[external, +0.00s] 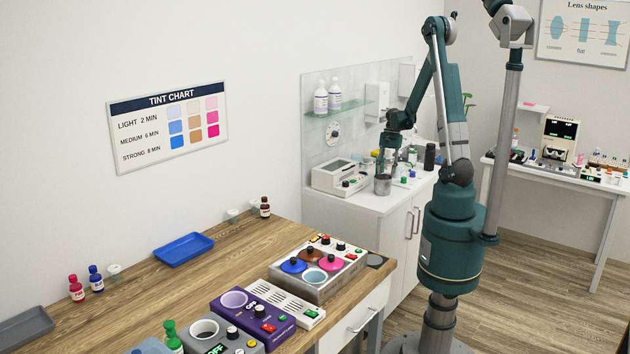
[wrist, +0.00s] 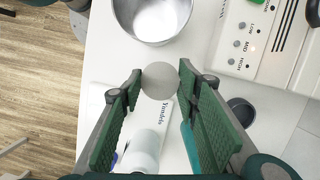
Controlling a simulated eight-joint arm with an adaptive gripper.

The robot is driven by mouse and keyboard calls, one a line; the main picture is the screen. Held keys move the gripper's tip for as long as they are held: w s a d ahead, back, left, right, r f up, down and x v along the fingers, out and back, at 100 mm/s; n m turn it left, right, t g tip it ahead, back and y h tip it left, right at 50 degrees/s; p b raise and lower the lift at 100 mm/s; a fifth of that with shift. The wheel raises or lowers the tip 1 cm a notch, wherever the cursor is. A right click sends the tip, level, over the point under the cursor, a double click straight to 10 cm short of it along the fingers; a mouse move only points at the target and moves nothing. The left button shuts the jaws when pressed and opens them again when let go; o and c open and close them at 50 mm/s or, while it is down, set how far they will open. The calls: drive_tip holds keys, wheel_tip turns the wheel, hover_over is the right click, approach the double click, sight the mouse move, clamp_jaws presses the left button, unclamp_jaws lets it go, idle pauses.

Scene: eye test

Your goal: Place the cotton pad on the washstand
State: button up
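The cotton pad (wrist: 160,81) is a round, pale grey disc in the wrist view. It sits between the two fingertips of my gripper (wrist: 161,73) and appears to touch both. In the external view my gripper (external: 387,160) points down over the washstand (external: 340,205), a white cabinet with a white top, close above a metal pot (external: 383,185). The pad cannot be made out there. In the wrist view the white top lies below the pad, and the pot (wrist: 152,22) stands just beyond the fingertips.
A white device with buttons (external: 340,176) stands left of the pot; its panel shows in the wrist view (wrist: 262,45). A white bottle (wrist: 145,150), a lettered white box (wrist: 163,112) and a dark cup (wrist: 241,110) are near the fingers. A glass shelf (external: 345,110) hangs behind.

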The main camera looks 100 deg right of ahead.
drive_tip(key=shift+f, duration=0.15)
drive_tip(key=shift+f, duration=2)
drive_tip(key=shift+f+b, duration=0.15)
drive_tip(key=shift+b, duration=0.2)
drive_tip(key=o, duration=0.6)
drive_tip(key=shift+r, duration=0.2)
drive_tip(key=shift+p+v, duration=0.65)
drive_tip(key=shift+v, duration=5.3)
